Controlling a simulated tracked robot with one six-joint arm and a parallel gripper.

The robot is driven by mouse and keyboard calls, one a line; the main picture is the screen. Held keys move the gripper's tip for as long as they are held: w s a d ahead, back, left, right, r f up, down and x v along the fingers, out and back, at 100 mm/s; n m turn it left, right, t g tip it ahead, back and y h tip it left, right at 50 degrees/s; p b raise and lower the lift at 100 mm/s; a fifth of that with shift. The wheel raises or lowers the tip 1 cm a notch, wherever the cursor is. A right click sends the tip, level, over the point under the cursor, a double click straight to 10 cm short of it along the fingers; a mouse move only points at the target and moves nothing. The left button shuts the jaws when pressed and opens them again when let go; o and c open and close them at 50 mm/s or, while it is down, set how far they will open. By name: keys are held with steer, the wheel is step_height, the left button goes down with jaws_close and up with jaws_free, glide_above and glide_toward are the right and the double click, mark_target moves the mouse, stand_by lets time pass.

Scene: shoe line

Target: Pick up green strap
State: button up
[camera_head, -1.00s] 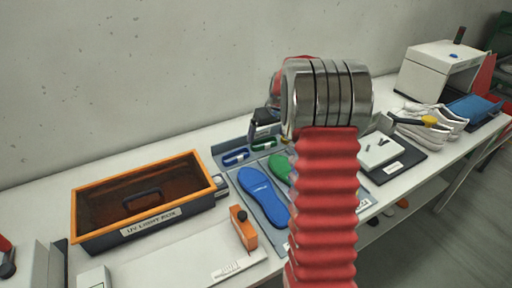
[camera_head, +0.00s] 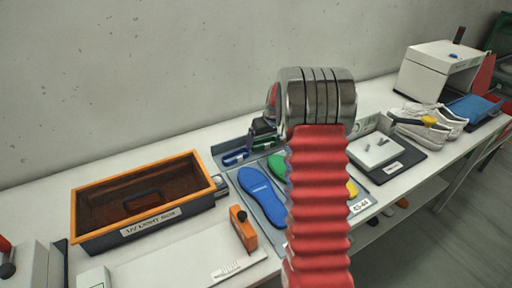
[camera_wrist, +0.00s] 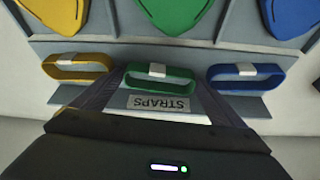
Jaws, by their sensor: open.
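The green strap (camera_wrist: 160,80) is a loop with a pale clasp, in the middle of the strap row in the wrist view. It sits behind the STRAPS label (camera_wrist: 159,103). My gripper (camera_wrist: 160,76) is open, with one finger on each side of the green strap; I cannot tell whether they touch it. In the head view my gripper (camera_head: 262,130) is over the back of the grey tray, and it mostly hides the green strap there. A yellow strap (camera_wrist: 78,69) is left of it and a blue strap (camera_wrist: 246,75) right in the wrist view.
Green (camera_wrist: 178,14) and blue (camera_wrist: 288,16) insoles lie in the tray beyond the straps in the wrist view. The orange-rimmed UV box (camera_head: 75,214) stands left of the tray. White shoes (camera_head: 428,120) and a white machine (camera_head: 437,72) stand right. A wall runs behind the table.

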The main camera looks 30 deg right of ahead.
mark_target(265, 148)
steer(key=shift+c, duration=0.5)
steer(key=c, duration=0.6)
steer(key=shift+r, duration=0.1)
step_height(265, 148, up, 10)
stand_by(0.4)
steer(key=shift+a, duration=0.1)
stand_by(0.4)
